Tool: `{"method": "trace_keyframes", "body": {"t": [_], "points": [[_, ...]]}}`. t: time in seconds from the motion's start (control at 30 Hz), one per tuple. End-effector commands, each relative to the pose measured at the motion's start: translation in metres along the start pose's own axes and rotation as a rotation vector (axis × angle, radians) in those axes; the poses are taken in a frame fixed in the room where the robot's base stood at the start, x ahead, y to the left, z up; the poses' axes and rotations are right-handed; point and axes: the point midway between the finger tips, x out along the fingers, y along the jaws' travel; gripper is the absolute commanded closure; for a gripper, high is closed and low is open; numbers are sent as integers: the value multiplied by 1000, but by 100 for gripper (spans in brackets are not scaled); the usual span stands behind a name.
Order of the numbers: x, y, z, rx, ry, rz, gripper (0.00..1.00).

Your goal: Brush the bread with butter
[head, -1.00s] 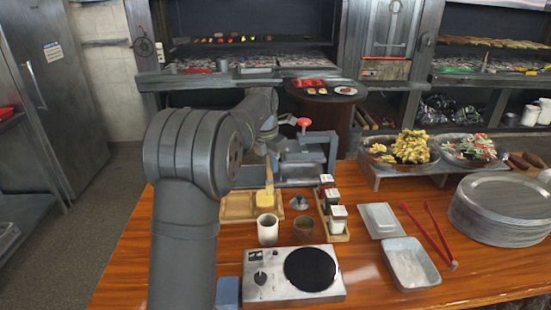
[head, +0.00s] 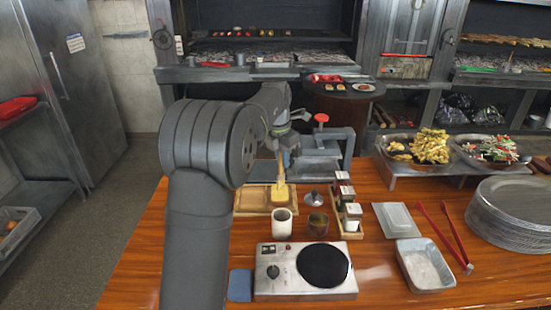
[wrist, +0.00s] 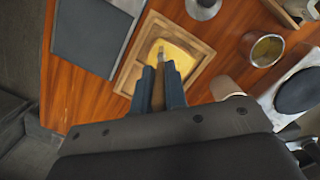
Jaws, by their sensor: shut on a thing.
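My gripper (head: 284,150) is shut on a brush with a wooden handle (head: 282,170) and points down over a wooden tray (head: 243,205). It also shows in the wrist view (wrist: 159,88), with its blue-grey fingers on either side of the handle. The brush's pale tip is over the yellow-topped bread (wrist: 178,56) in the tray's right compartment. The tip looks to be at or just above the bread; I cannot tell if it touches. A brownish metal pot (head: 318,224) with yellowish contents (wrist: 267,50) stands to the right of the tray.
A white cup (head: 281,222) stands in front of the tray. A hot plate (head: 305,272) is nearer, with a blue cloth (head: 240,285) beside it. A small lid (head: 314,198) and a seasoning rack (head: 347,210) are to the right. A red-handled press (head: 320,150) stands behind.

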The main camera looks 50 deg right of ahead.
Motion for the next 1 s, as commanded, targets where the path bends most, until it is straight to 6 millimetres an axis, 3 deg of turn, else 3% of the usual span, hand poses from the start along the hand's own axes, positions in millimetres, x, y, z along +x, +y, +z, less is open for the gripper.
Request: {"method": "trace_keyframes", "body": {"t": [0.3,0.43,1.0], "points": [[4,-22,21,3,1,-1,100],[-19,-20,24,1,-3,1,100],[-67,-20,30,0,-2,1,100]]}}
